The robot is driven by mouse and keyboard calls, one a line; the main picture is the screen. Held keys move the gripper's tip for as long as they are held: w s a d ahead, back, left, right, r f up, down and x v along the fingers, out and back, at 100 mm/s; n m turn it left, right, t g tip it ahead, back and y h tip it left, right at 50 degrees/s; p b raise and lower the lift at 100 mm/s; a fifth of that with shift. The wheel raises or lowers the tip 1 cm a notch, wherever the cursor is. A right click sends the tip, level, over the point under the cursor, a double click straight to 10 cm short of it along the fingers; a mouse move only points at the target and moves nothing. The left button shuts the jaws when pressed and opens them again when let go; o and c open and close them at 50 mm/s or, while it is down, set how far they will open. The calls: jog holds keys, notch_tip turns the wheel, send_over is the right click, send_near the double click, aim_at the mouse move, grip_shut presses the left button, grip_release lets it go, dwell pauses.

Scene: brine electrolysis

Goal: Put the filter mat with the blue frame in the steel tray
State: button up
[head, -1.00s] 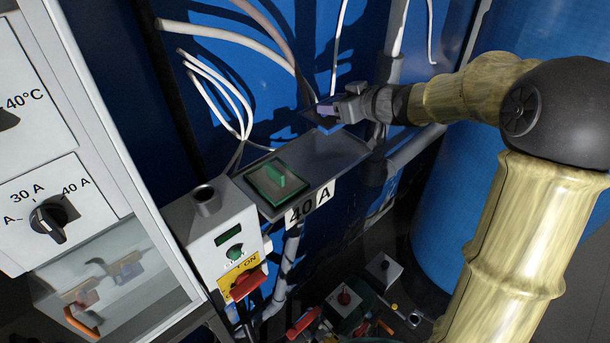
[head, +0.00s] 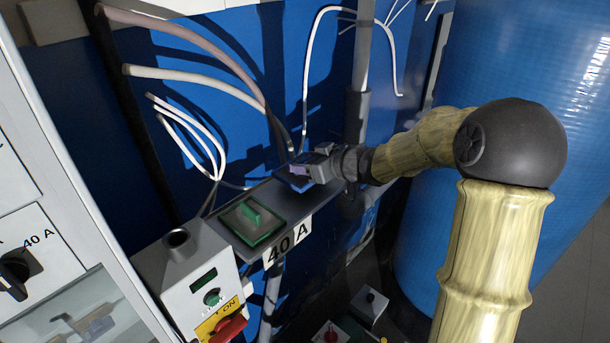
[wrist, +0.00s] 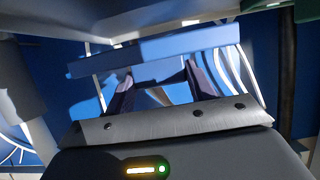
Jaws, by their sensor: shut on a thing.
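The filter mat with the blue frame (head: 291,183) is at the far part of a narrow grey metal shelf (head: 226,232). My gripper (head: 304,172) is shut on it from above right. The mat looks low over the shelf; I cannot tell whether it touches. In the wrist view the blue frame (wrist: 170,46) spans crosswise at the two dark fingers of my gripper (wrist: 160,90). Most of the mat is hidden by the gripper. The grey shelf may be the steel tray; I cannot tell for sure.
A control box (head: 205,288) with a red switch stands at the near end. White cables hang behind; a blue drum (head: 510,60) stands at right.

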jog(key=shift+f, duration=1.85)
jog(key=shift+f, duration=0.1)
jog(key=o, duration=1)
jog(key=shift+r, duration=0.2)
jog(key=b+v, duration=0.1)
jog(key=v, duration=1)
jog(key=shift+s+d, duration=0.2)
jog(key=shift+d, duration=0.05)
